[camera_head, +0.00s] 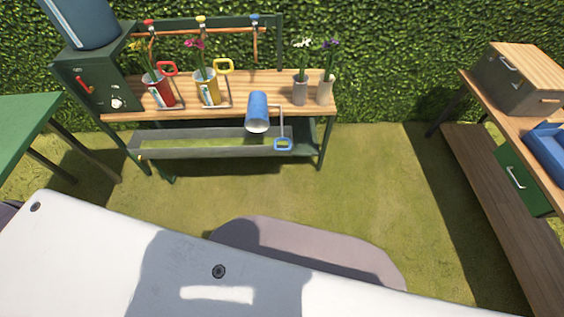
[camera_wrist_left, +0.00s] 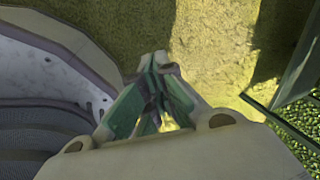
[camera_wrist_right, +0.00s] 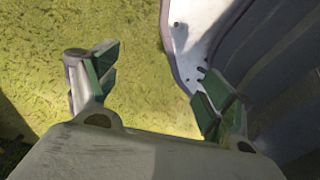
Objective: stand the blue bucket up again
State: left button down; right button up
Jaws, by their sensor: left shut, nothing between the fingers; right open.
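The blue bucket (camera_head: 258,112) lies on its side on the wooden bench top (camera_head: 125,107), its open mouth toward me at the front edge. Its wire handle with a blue grip (camera_head: 283,144) hangs over the front edge, to the right of the bucket. My left gripper (camera_wrist_left: 160,65) shows only in the left wrist view; its fingers are together and empty above the grass. My right gripper (camera_wrist_right: 155,70) shows only in the right wrist view; its fingers are wide apart with only grass between them. Neither gripper is in the head view, and neither is near the bucket.
Two small flower vases (camera_head: 300,90) stand right. A grey trough (camera_head: 185,146) is below. A wooden table (camera_head: 490,95) is at right, a green table (camera_head: 30,115) at left. Grass between is clear.

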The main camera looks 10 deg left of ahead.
pick_arm(q)
jog(key=w+d+r+m+t+y+b, duration=0.1)
jog(key=w+d+r+m+t+b, duration=0.2)
jog(key=w, duration=0.4)
jog(key=w+r+m+b, duration=0.1)
jog(key=w+m+b, duration=0.35)
jog(key=w, duration=0.25)
jog(key=w+d+r+m+t+y+b, duration=0.1)
jog(key=w+d+r+m+t+b, duration=0.2)
jog(key=w, duration=0.4)
pick_arm(e)
jog(key=w+a+r, duration=0.3)
jog(key=w, duration=0.7)
pick_arm(q)
jog(key=w+d+r+m+t+y+b, duration=0.1)
jog(key=w+d+r+m+t+b, duration=0.2)
jog(key=w+r+m+b, duration=0.6)
jog(key=shift+w+d+r+m+t, duration=0.4)
jog(key=shift+d+r, duration=0.3)
jog(key=shift+r, duration=0.85)
pick_arm(e)
notch_tip(320, 180, up, 8)
jog(key=w+a, duration=0.2)
jog(key=shift+w+r+t+y, duration=0.2)
jog(key=shift+r+t+y, duration=0.05)
jog(key=shift+t+y, duration=0.15)
pick_arm(q)
jog(key=shift+w, duration=0.15)
